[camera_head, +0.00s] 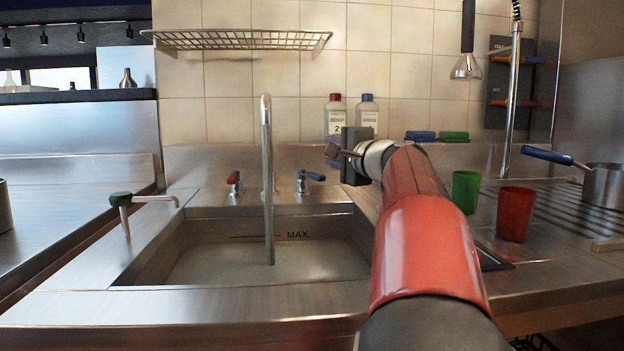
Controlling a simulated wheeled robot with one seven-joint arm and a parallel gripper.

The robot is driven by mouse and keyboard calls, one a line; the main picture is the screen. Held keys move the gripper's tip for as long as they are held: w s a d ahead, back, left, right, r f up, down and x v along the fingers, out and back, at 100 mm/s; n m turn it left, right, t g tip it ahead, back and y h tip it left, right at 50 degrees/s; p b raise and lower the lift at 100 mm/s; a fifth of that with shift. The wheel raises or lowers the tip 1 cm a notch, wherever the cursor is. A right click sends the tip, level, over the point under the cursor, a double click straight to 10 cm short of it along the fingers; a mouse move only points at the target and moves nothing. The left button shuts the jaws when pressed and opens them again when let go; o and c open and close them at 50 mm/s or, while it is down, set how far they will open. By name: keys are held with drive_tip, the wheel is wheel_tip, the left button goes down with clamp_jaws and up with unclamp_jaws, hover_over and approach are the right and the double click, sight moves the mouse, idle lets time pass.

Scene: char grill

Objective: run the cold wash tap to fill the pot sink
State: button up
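The pot sink (140,268) is a steel basin set in the counter, with a MAX line on its back wall. A tall steel spout (266,140) stands at its middle. A pale vertical column runs down from it into the basin; I cannot tell pipe from water there. The blue-handled cold tap (311,176) is right of the spout, its lever pointing right. The red-handled tap (234,180) is left of it. The grey surface inside the basin lies below the MAX line. My gripper (332,153) is above and right of the blue tap, apart from it, fingers pointing left; their gap is unclear.
A green-knobbed lever (122,201) stands at the sink's left rim. Two bottles (368,112) stand behind my gripper. A green cup (466,191) and red cup (515,214) stand right of my arm. A pan (603,186) sits far right. A wire shelf (240,40) hangs above.

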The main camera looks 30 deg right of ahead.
drive_tip(key=b, duration=0.2)
approach(316, 174)
drive_tip(key=w+f, duration=0.1)
drive_tip(key=w, duration=0.4)
drive_tip(key=w+p, duration=0.1)
drive_tip(key=w, duration=0.2)
drive_tip(key=w+p, duration=0.1)
drive_tip(key=w, duration=0.1)
drive_tip(key=shift+w+d+r, duration=0.15)
drive_tip(key=shift+d, duration=0.25)
drive_tip(key=shift+c, duration=0.3)
clamp_jaws()
